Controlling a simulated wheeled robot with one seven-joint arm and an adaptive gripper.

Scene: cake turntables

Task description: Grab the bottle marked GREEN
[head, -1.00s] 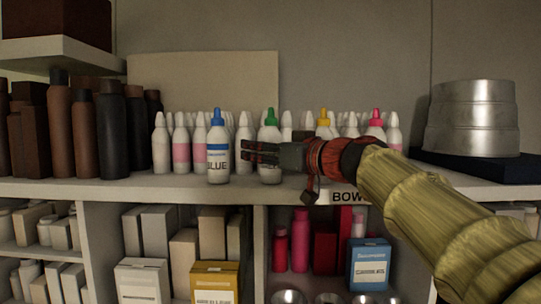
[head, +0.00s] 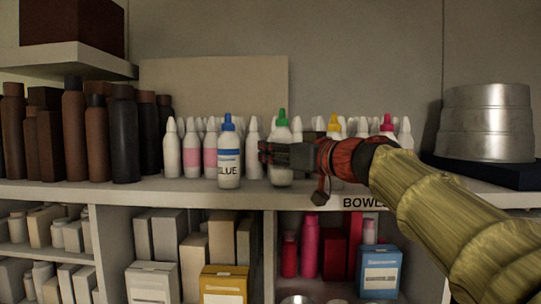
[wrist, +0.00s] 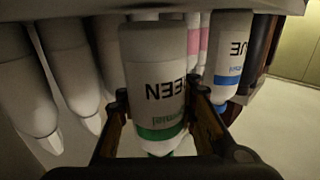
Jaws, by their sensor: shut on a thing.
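The bottle marked GREEN (head: 282,132) is white with a green cap and stands upright at the shelf's front row in the head view. In the wrist view the bottle (wrist: 155,65) appears upside down, its partly visible label ending in "EEN" and a green band near the cap. My gripper (head: 272,155) crosses its body from the right in the head view. In the wrist view my gripper (wrist: 160,112) is shut on it, one finger on each side. The fingers hide part of the label. I cannot tell clearly whether its base touches the shelf.
The BLUE bottle (head: 229,165) stands just left of the held one. Yellow-capped (head: 334,123) and red-capped (head: 387,125) bottles stand right. White bottles crowd behind. Dark bottles (head: 124,140) stand far left, metal tins (head: 487,122) far right.

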